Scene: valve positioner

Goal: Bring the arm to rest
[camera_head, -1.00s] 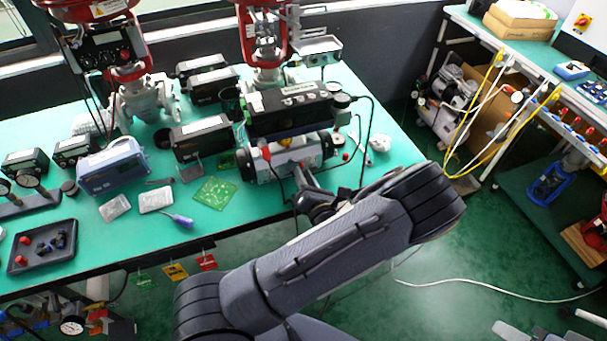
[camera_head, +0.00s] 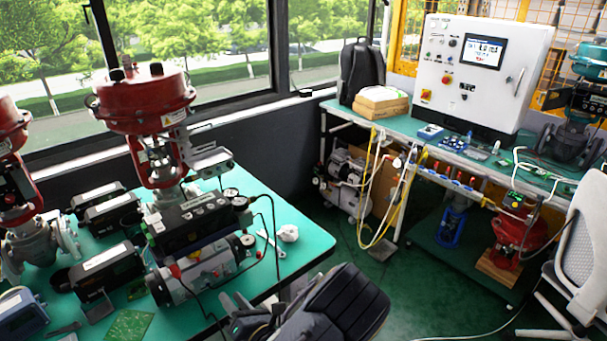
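The gripper looks apart from these.
The green table (camera_head: 300,258) holds several black boxes, a circuit board (camera_head: 130,325) and a white fitting (camera_head: 288,233). At right stand a bench with a white control cabinet (camera_head: 482,75), hoses, a red device (camera_head: 515,235) and an office chair (camera_head: 582,240). Green floor lies between.

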